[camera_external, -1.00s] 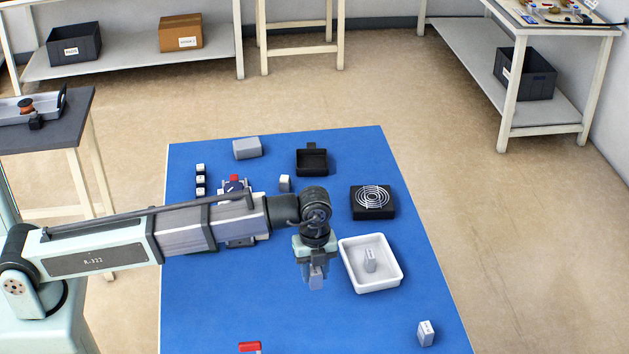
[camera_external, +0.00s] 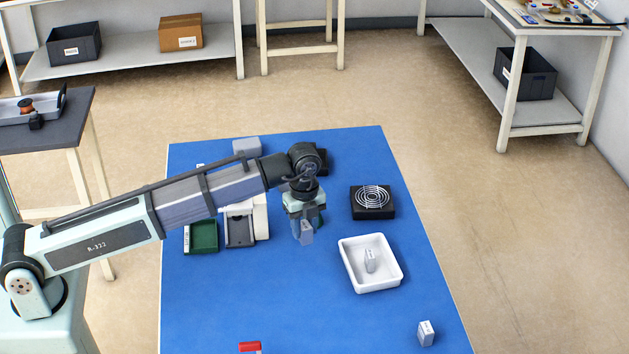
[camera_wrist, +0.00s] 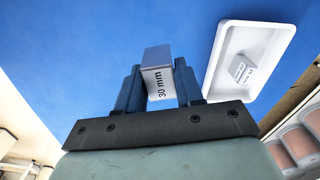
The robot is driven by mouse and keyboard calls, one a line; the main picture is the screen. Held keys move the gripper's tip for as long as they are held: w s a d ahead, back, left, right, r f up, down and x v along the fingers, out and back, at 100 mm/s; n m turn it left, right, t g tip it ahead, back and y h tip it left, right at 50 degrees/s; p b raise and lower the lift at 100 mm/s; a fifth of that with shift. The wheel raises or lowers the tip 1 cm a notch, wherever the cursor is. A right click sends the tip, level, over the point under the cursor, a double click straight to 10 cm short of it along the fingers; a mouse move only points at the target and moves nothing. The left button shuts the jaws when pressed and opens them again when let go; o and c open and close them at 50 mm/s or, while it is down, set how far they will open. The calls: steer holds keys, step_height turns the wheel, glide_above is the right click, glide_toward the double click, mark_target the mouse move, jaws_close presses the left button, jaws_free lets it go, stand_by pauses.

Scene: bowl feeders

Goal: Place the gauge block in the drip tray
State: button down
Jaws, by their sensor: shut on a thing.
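My gripper (camera_external: 305,222) is shut on a light grey gauge block (camera_external: 307,235) and holds it above the blue mat. In the wrist view the gauge block (camera_wrist: 157,75) is between the fingers, with "30 mm" on its face. A white rectangular tray (camera_external: 384,285), which looks like the drip tray, lies right of and nearer than my gripper. A similar grey block (camera_external: 370,261) stands inside it. The wrist view shows the white tray (camera_wrist: 281,37) at the upper right, with the block (camera_wrist: 241,70) in it.
A black unit with a ringed guard (camera_external: 372,200) lies behind the white tray. Another block (camera_external: 425,334) stands at the near right. A green tray (camera_external: 203,238) and a grey-white fixture (camera_external: 241,229) are left of my gripper.

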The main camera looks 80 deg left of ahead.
steer(key=w+a+n, duration=0.1)
steer(key=a+n, duration=0.3)
steer(key=a, duration=3.1)
steer(key=w+a+r+m, duration=0.1)
steer(key=w+a+m, duration=0.2)
steer(key=w+a, duration=0.5)
steer(key=shift+s+a+f+m, duration=0.2)
steer(key=shift+f+m, duration=0.5)
steer(key=shift+f, duration=0.95)
steer(key=shift+s+a+f+m, duration=0.1)
steer(key=shift+a+f+m, duration=0.15)
steer(key=shift+f+m, duration=0.95)
steer(key=shift+s+a+f+m, duration=0.1)
steer(key=shift+a+f+m, duration=0.15)
steer(key=shift+f, duration=1.85)
steer(key=shift+f, duration=0.15)
steer(key=c, duration=0.7)
jaws_free()
